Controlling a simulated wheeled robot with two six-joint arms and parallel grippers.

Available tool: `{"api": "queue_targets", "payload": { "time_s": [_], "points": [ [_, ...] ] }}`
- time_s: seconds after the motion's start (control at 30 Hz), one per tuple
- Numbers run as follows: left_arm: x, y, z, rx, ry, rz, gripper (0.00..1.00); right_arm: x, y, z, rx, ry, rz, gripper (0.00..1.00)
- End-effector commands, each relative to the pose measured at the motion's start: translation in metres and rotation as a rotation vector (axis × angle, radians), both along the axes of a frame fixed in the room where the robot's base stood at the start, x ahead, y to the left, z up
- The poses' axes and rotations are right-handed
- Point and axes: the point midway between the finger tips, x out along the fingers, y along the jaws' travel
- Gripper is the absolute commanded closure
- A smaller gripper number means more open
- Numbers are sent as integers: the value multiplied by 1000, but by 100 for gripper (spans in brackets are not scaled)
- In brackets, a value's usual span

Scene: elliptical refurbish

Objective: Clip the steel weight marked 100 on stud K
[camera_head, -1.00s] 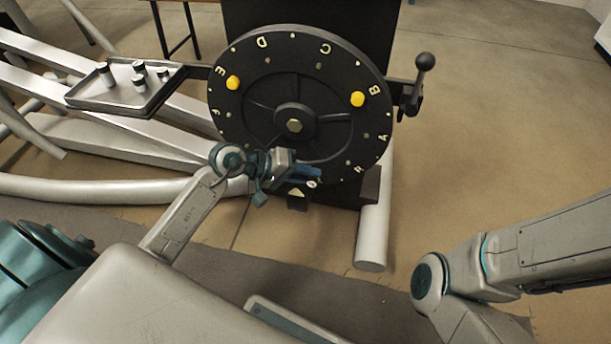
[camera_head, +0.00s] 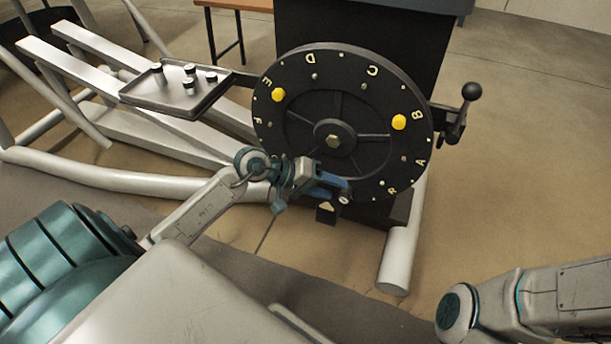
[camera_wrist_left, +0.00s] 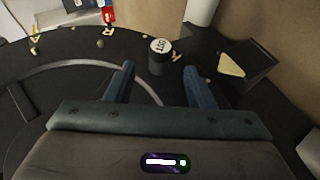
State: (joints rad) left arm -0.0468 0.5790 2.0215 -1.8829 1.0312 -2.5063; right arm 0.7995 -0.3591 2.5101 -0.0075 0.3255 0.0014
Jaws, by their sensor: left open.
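My left gripper (camera_head: 337,190) is at the lower edge of the upright black lettered disc (camera_head: 300,128). In the left wrist view its blue fingers (camera_wrist_left: 159,69) are open and apart. A dark round weight with a white top (camera_wrist_left: 160,47), whose mark looks like 100, stands on the disc rim just past the fingertips, roughly centred between them. Its white face also shows small in the head view (camera_head: 343,200). It covers whatever stud is under it. The letter beside it (camera_wrist_left: 177,57) is partly hidden and could be K. My right gripper is out of view.
A tray (camera_head: 135,99) with several small steel weights (camera_head: 189,88) is left of the disc. Two yellow pieces (camera_head: 278,95) (camera_head: 399,122) sit on the disc face. A pale triangular pointer (camera_wrist_left: 232,64) is close to the right finger. A black-knobbed lever (camera_head: 470,92) stands at right.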

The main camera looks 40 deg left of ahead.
Motion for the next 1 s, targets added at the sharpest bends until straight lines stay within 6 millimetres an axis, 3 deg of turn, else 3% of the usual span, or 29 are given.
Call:
{"api": "queue_targets", "payload": {
  "time_s": [0.5,1.0],
  "points": [
    [-38,46,34,4,1,-3,51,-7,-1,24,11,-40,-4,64],
    [-44,54,39,0,-2,0,51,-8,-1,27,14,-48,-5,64]
  ]
}}
